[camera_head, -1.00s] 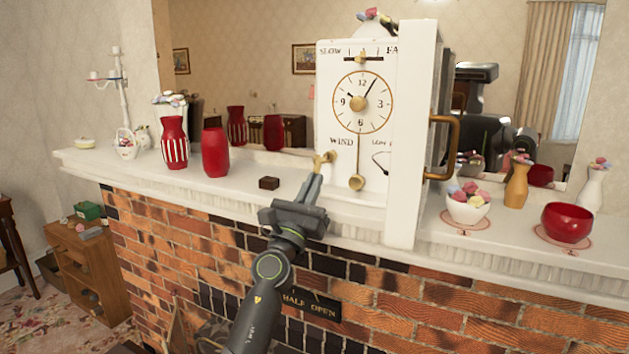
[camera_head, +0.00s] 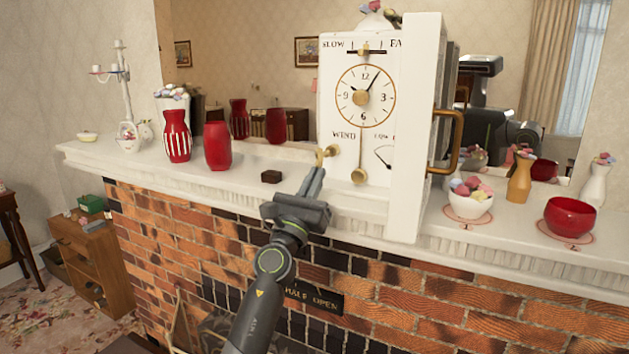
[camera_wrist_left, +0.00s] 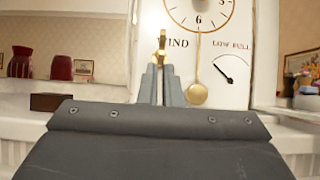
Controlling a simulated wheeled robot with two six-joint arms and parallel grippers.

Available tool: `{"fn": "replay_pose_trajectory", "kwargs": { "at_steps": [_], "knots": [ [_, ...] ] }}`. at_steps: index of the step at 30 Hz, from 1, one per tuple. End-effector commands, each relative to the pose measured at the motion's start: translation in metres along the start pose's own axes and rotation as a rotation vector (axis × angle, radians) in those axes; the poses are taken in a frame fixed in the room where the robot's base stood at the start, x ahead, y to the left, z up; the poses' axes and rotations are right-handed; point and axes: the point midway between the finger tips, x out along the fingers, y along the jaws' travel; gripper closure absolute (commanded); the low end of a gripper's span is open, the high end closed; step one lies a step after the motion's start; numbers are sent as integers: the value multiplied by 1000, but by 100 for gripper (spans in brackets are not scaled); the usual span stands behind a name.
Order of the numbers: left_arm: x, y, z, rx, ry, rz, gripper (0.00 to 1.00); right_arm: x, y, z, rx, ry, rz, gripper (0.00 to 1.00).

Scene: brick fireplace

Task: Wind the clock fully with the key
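The white clock (camera_head: 340,115) stands on the mantel, its open white door (camera_head: 416,130) swung out at the right. A brass key (camera_head: 327,153) sticks out of its face by the word WIND; it also shows in the left wrist view (camera_wrist_left: 162,43). My left gripper (camera_head: 318,170) reaches up to the key from below, its fingertips (camera_wrist_left: 160,68) close together around the key's near end. The dial (camera_wrist_left: 232,69) marked LOW and FULL has its needle pointing up-left, on the LOW side. A brass pendulum (camera_head: 359,176) hangs beside the key. My right gripper is not seen.
A small dark block (camera_head: 271,177) and red vases (camera_head: 217,147) stand left of the clock. A bowl of colourful balls (camera_head: 470,199), a wooden vase (camera_head: 519,180) and a red bowl (camera_head: 568,216) stand to the right. The mirror is behind.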

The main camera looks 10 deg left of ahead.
Motion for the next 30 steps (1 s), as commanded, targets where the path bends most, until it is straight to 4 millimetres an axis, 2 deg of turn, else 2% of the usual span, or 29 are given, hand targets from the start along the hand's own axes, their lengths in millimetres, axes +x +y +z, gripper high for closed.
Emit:
{"fn": "replay_pose_trajectory", "kwargs": {
  "at_steps": [17,30],
  "knots": [
    [0,0,0,0,0,0,100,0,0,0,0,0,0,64],
    [7,0,-7,0,-1,-1,100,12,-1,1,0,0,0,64]
  ]
}}
